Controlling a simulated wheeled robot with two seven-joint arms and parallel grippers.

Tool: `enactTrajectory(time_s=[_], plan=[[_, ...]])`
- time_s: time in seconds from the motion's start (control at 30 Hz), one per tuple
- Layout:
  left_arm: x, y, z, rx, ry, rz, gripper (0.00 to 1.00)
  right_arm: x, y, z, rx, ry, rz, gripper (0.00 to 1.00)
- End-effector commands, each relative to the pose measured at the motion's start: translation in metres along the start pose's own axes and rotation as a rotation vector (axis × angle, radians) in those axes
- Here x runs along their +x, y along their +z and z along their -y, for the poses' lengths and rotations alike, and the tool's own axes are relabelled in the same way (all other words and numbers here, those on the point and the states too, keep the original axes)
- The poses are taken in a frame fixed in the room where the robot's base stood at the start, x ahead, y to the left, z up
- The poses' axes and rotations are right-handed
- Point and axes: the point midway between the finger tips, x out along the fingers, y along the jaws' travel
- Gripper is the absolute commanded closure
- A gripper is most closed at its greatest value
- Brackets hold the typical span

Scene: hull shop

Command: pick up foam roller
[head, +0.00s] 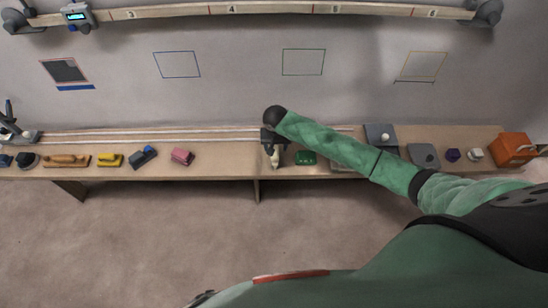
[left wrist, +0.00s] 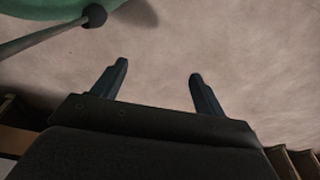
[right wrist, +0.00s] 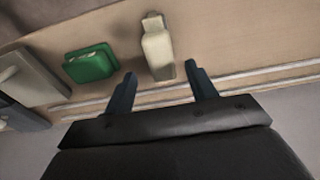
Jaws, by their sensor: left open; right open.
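A pale cream piece (right wrist: 157,48) with a narrower end, possibly the foam roller though I cannot tell for sure, lies on the bench. In the right wrist view it is just beyond my open right gripper (right wrist: 163,88), roughly in line with the gap and not gripped. In the head view its pale end (head: 275,161) shows below my right gripper (head: 270,143), which partly hides it. My left gripper (left wrist: 160,80) is open and empty in the left wrist view, with bare floor beyond its fingers.
A green block (right wrist: 90,64) lies left of the pale piece in the right wrist view.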

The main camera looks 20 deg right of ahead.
Motion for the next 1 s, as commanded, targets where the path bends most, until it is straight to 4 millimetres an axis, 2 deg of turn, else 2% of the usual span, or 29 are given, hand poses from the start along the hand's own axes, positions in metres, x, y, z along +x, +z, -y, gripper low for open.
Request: enactTrajectory(time_s=[0.13,0.27,0.63,0.97,1.0], plan=[[0.007,0.016,0.011,0.007,-0.011,0.006,0.28,0.009,0.0,0.0,0.0,0.0,0.0,0.44],[0.015,0.02,0.024,0.016,-0.023,-0.002,0.28,0.016,0.003,0.001,0.0,0.001,0.0,0.44],[0.029,0.056,0.026,0.02,-0.025,-0.001,0.28,0.054,0.007,0.003,0.0,0.001,0.0,0.44],[0.031,0.061,0.025,0.019,-0.024,0.003,0.28,0.06,0.007,0.003,-0.001,-0.001,-0.002,0.44],[0.031,0.061,0.025,0.019,-0.024,0.003,0.28,0.06,0.007,0.003,-0.001,-0.001,-0.002,0.52]])
